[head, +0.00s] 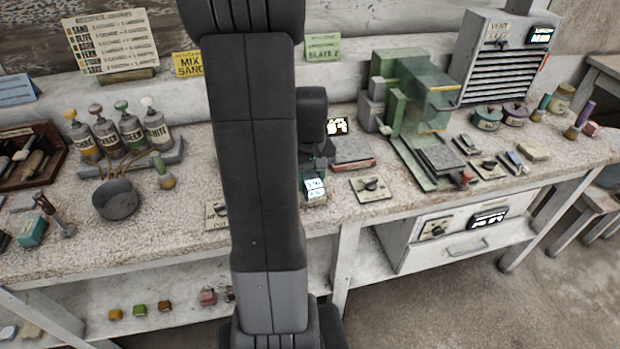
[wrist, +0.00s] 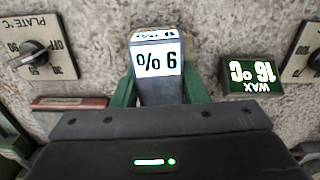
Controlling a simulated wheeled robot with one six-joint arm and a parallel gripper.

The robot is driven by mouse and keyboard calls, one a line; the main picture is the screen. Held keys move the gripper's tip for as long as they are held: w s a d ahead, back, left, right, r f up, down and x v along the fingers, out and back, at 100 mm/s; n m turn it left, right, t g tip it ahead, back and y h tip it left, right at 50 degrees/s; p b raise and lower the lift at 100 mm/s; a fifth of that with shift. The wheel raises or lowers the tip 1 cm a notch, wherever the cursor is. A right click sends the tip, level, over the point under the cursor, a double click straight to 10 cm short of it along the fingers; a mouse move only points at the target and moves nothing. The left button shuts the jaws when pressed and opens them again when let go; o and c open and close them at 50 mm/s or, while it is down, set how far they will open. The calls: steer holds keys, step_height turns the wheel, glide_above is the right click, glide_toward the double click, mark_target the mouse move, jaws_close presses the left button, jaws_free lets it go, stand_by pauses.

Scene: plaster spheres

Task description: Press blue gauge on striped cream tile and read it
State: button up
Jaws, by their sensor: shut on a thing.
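The gauge (wrist: 158,70) is a grey-blue block with a lit white face, upside down in the wrist view. Turned upright, its face reads 9 %. My gripper (wrist: 160,92) has its green fingers closed on both sides of the gauge. In the head view the gauge (head: 314,189) shows its white faces near the bench's front edge, below my gripper (head: 316,170). I cannot make out a striped cream tile in either view.
A grey slab (head: 352,150) and a green press (head: 420,95) are to the right. A pan (head: 116,200) and several bottles (head: 130,135) stand left. My arm hides the middle.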

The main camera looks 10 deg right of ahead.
steer(key=shift+r+p, duration=2.4)
steer(key=shift+r, duration=0.95)
steer(key=shift+f, duration=0.1)
